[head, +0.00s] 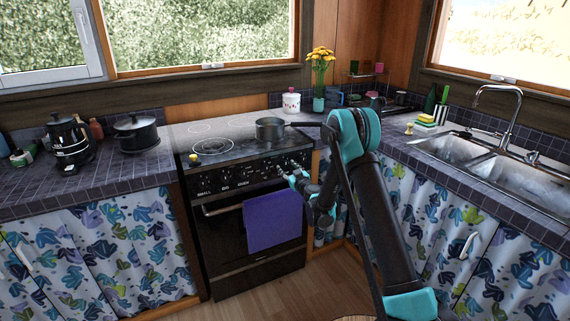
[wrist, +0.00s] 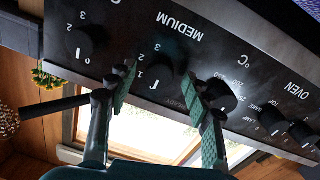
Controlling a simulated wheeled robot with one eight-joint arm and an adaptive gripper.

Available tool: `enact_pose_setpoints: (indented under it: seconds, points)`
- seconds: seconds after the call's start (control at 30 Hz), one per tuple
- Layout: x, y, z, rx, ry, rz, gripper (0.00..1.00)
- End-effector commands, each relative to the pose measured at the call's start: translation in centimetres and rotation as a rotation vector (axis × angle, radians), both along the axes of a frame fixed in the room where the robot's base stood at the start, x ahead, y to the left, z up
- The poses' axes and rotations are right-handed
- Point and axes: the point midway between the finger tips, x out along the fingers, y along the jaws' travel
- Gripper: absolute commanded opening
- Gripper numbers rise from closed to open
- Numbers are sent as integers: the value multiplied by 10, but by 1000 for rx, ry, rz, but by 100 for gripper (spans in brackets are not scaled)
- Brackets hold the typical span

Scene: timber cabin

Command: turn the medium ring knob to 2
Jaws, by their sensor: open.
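In the wrist view, which is turned upside down, the medium ring knob (wrist: 160,71) is a dark round knob under the word MEDIUM on the black panel. Small numerals sit around it. It is dim, and I cannot tell which number its mark points at. My gripper (wrist: 163,78) is open, with one green-padded finger on each side of this knob. I cannot tell whether the pads touch it. In the head view, my gripper (head: 293,178) is at the right part of the stove's front panel (head: 235,178) and hides some knobs there.
The oven temperature knob (wrist: 221,95) is close beside the right finger, and another ring knob (wrist: 87,42) lies left of the fingers. A purple towel (head: 273,221) hangs on the oven door below. A pan (head: 270,130) stands on the hob.

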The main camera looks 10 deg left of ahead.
Motion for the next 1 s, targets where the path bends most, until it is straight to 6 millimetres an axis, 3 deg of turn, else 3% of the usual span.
enact_pose_setpoints:
  seconds: [0.33, 0.73, 1.0]
  points:
    - [0, 2, 0, 0, 0, 0, 51]
    - [0, 2, 0, 0, 0, 0, 2]
    - [0, 2, 0, 19, 13, 0, 1]
